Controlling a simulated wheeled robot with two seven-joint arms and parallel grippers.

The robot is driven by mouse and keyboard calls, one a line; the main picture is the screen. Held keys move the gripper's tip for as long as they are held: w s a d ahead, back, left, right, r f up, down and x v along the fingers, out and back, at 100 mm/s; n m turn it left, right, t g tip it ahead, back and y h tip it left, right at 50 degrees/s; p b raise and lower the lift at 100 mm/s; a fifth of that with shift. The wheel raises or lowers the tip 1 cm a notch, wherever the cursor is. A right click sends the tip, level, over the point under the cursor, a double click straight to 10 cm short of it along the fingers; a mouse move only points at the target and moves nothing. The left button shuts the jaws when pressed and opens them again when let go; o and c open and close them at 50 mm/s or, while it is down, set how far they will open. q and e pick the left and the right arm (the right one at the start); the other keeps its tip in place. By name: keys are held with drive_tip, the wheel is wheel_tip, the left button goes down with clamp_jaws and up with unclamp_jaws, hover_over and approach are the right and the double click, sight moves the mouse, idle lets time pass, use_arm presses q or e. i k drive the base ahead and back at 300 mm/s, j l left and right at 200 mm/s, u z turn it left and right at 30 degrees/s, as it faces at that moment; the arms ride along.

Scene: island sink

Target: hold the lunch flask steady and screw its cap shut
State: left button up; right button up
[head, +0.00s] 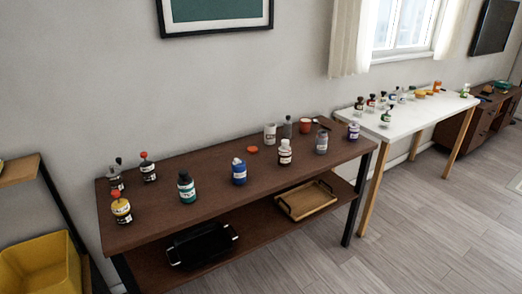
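Neither of my grippers shows in the head view. Several bottles and jars stand upright on the brown wooden table (215,213). I cannot tell for certain which one is the lunch flask. A small orange-red disc, looking like a loose cap (253,150), lies on the tabletop towards the back. A white cylindrical container (270,134) stands just right of it, and an orange-red cup-like container (304,126) stands further right. A blue bottle (239,172) and a teal bottle with a dark cap (186,187) stand nearer the front.
A black tray (203,244) and a wooden tray (307,200) sit on the lower shelf. A white table (412,120) with small bottles stands to the right. A yellow bin (40,268) is at the lower left. Grey floor (400,240) in front is clear.

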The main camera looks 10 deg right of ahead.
sight(321, 142)
drive_tip(key=l+u, duration=0.15)
drive_tip(key=u, duration=0.3)
drive_tip(key=l+u, duration=0.25)
drive_tip(key=l, duration=0.2)
drive_tip(key=i+l+u, duration=0.1)
drive_tip(key=l+u, duration=0.2)
drive_tip(key=l, duration=0.15)
drive_tip(key=l+u, duration=0.1)
drive_tip(key=l, duration=0.6)
drive_tip(key=k+l+u, duration=0.1)
drive_tip(key=l, duration=0.55)
drive_tip(key=l+u, duration=0.15)
drive_tip(key=l, duration=0.55)
drive_tip(key=k+l, duration=0.1)
drive_tip(key=l, duration=0.85)
drive_tip(key=k+l, duration=0.15)
drive_tip(key=l, duration=0.75)
drive_tip(key=k, duration=0.05)
